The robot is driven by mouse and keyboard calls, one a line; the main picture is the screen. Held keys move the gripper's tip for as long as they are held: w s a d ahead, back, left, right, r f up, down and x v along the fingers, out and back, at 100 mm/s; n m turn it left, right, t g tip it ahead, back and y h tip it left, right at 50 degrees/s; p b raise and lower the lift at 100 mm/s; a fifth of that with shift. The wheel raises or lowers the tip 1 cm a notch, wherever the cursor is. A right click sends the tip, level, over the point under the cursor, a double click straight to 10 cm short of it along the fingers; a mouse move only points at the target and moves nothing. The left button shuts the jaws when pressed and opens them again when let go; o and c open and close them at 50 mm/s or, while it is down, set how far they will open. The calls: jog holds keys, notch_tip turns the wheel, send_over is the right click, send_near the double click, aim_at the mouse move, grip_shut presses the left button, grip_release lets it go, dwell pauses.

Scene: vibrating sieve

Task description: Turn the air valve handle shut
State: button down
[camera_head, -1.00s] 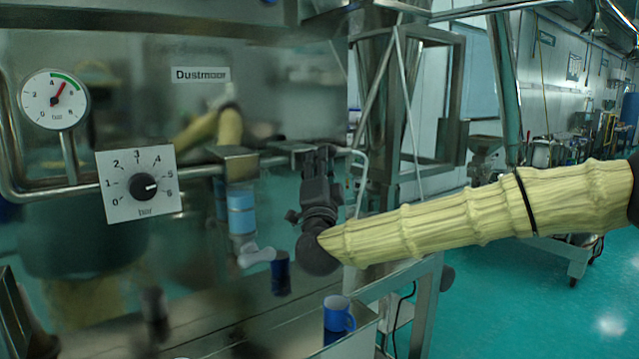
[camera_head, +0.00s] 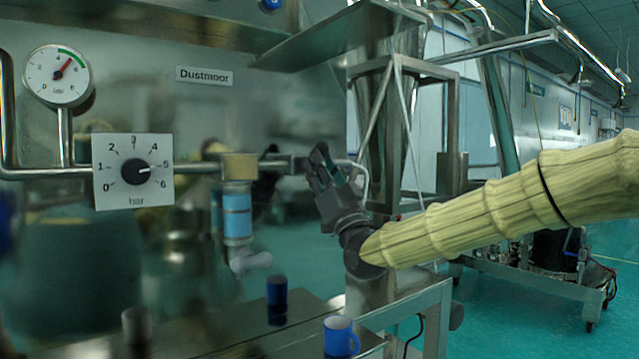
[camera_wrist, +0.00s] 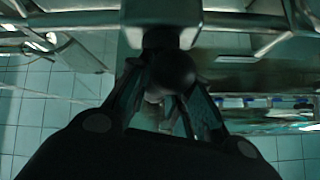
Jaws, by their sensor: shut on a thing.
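The air valve sits on the pipe right of the brass-coloured block, and my gripper (camera_head: 322,160) is at it in the head view. The fingers reach up and lean left, with the wrist lower right of them. In the wrist view, a dark handle with a rounded end (camera_wrist: 172,72) lies between the two fingers of my gripper (camera_wrist: 167,90), which are closed on it. The metal pipe runs across just beyond it. In the head view my fingers largely hide the handle, so I cannot read its angle there.
Left of the valve are a blue filter bowl (camera_head: 237,215), a dial plate (camera_head: 133,171) and a pressure gauge (camera_head: 58,75) with its red needle between 4 and 6. A blue mug (camera_head: 340,337) and dark blue cup (camera_head: 277,292) stand below. A metal frame (camera_head: 448,130) stands behind.

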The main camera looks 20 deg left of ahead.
jog(key=shift+f+n+g+y+b, duration=0.2)
jog(key=shift+n+g+y+b, duration=0.95)
jog(key=shift+n+g, duration=1.45)
jog(key=shift+n+y, duration=0.35)
jog(key=shift+n, duration=0.05)
jog(key=c, duration=1.3)
grip_release()
jog(key=shift+r, duration=0.1)
jog(key=v, duration=1.2)
